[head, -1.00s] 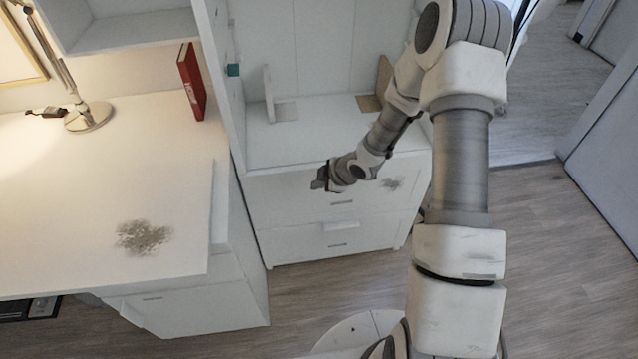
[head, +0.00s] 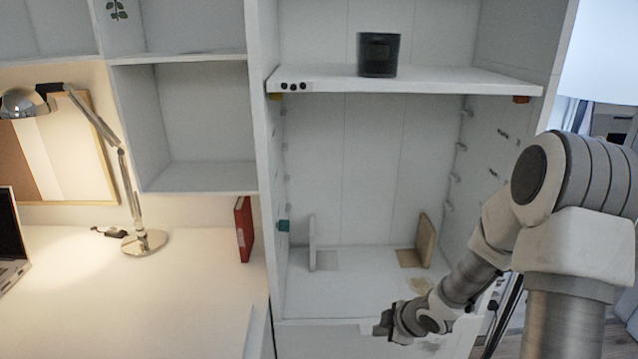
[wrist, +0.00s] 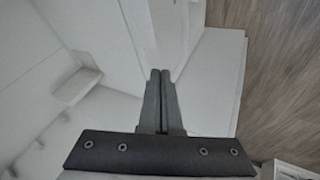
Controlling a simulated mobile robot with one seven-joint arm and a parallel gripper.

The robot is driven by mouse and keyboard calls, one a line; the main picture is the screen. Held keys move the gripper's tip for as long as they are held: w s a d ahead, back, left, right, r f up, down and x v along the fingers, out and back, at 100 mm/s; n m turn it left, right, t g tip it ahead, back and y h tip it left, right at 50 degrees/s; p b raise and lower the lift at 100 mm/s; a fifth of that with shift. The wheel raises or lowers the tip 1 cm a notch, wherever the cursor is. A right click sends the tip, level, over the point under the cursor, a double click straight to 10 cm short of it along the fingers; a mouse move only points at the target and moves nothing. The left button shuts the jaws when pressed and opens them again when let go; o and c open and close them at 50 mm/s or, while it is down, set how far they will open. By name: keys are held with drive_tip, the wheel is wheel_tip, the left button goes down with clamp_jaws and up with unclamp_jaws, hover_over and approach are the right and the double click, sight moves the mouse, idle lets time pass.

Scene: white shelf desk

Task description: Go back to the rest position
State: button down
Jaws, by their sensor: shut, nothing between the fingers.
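My gripper (head: 381,327) is at the lower right of the head view, in front of the white shelf unit near the front edge of its lower compartment. In the wrist view my gripper (wrist: 160,76) has its two dark fingers pressed together, with nothing between them. My arm reaches in from the right side of the head view.
The shelf unit's lower compartment floor (head: 335,290) holds two bookends (head: 427,240). A black cup-like object (head: 378,56) stands on the shelf board (head: 440,80) above. Left is a desk (head: 190,300) with a lamp (head: 145,242), a red book (head: 243,228) and a laptop (head: 10,240).

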drive_tip(key=s+d+r+m+h, duration=0.3)
drive_tip(key=r+m, duration=0.1)
drive_tip(key=r, duration=0.6)
drive_tip(key=s+d+r+m+h, duration=0.3)
drive_tip(key=r+m, duration=0.1)
drive_tip(key=r, duration=0.5)
drive_tip(key=s+a+r+m+y, duration=0.1)
drive_tip(key=s+a+r+m, duration=0.35)
drive_tip(key=s, duration=0.45)
drive_tip(key=s+a+r+m+y, duration=0.25)
drive_tip(key=s+r, duration=0.25)
drive_tip(key=s, duration=0.4)
wheel_tip(320, 180, up, 13)
drive_tip(key=p, duration=1.2)
drive_tip(key=shift+a+m+h, duration=0.15)
drive_tip(key=shift+m+h, duration=0.25)
drive_tip(key=shift+h, duration=0.05)
